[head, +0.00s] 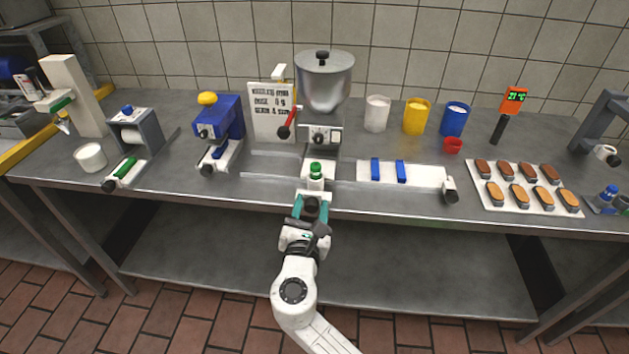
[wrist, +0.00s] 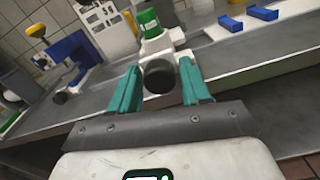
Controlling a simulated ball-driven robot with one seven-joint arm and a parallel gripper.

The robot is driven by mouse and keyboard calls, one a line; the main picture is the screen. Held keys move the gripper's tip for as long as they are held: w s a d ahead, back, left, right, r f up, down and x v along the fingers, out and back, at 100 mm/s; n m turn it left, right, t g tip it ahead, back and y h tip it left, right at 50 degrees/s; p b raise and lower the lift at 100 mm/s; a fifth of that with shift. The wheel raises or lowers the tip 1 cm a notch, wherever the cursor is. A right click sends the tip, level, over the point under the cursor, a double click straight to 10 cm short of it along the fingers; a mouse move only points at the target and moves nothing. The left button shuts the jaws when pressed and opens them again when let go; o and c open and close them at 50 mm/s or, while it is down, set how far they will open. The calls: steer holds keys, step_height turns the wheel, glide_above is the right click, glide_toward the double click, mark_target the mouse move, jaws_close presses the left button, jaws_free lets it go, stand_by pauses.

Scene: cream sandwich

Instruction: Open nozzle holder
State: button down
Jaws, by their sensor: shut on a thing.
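A white nozzle holder block (head: 320,184) sits at the front edge of the counter below the steel hopper. A white piece with a green cap (head: 315,168) stands upright in it, and this also shows in the wrist view (wrist: 149,22). A dark round handle (head: 312,205) sticks out of the holder toward me; its end faces the wrist camera (wrist: 159,76). My gripper (head: 311,199) has its teal fingers on either side of this handle and is shut on it. Much of the holder is hidden behind the handle and fingers. I cannot tell how far the holder is open.
The steel hopper (head: 325,80) with a red lever (head: 288,124) stands behind. A blue device (head: 218,120) is to the left. The counter's front edge runs below my gripper.

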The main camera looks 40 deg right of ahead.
steer(key=shift+s+a, duration=0.45)
steer(key=shift+a, duration=0.15)
steer(key=c, duration=0.8)
jaws_free()
steer(key=v, duration=1)
steer(key=shift+s+a+b, duration=0.25)
steer(key=shift+a+b, duration=0.1)
steer(key=shift+b, duration=0.05)
